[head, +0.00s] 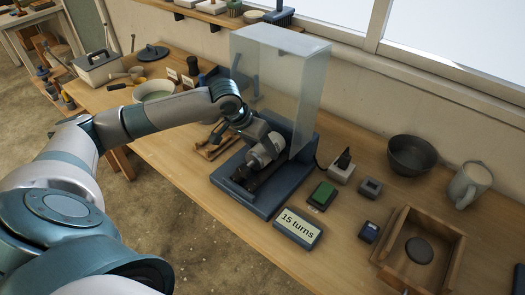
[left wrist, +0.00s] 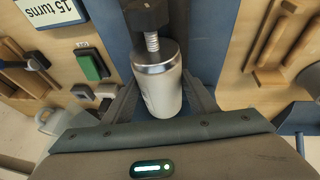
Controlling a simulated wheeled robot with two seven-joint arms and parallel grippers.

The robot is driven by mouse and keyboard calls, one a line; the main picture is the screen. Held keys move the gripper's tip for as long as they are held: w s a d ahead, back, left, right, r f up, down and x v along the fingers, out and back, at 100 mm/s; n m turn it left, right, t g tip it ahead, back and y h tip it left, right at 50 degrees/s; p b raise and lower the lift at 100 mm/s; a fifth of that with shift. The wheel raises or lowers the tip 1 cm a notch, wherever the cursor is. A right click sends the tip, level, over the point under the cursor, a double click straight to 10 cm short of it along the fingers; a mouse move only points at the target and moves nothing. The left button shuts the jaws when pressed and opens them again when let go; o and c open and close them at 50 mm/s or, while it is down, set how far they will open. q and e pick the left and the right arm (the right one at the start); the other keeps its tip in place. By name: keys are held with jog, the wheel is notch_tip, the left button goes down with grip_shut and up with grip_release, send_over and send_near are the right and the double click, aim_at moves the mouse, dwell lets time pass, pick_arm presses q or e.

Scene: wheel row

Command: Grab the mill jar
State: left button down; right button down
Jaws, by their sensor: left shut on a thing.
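The mill jar (head: 266,150) is a pale cylinder with a shiny metal end, lying over the dark blue mill base (head: 226,186) in the head view. In the left wrist view the jar (left wrist: 160,90) sits between my two fingers, with a threaded rod and a black knob at its metal end. My left gripper (head: 257,145) is shut on the jar. It also shows in the left wrist view (left wrist: 159,100). I cannot tell whether the jar touches the base. My right gripper is not in view.
A clear hood (head: 280,85) stands over the back of the base, close to my left arm. In front are a "15 turns" sign (head: 297,228) and a green-topped block (head: 322,195). A wooden box (head: 440,240), dark bowl (head: 411,154) and mug (head: 468,184) stand to the right.

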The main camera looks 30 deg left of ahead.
pick_arm(q)
notch_tip(320, 180, up, 7)
jog(key=shift+w+r+b, duration=0.1)
jog(key=shift+r+b, duration=0.1)
jog(key=shift+b, duration=0.45)
jog(key=shift+r, duration=0.85)
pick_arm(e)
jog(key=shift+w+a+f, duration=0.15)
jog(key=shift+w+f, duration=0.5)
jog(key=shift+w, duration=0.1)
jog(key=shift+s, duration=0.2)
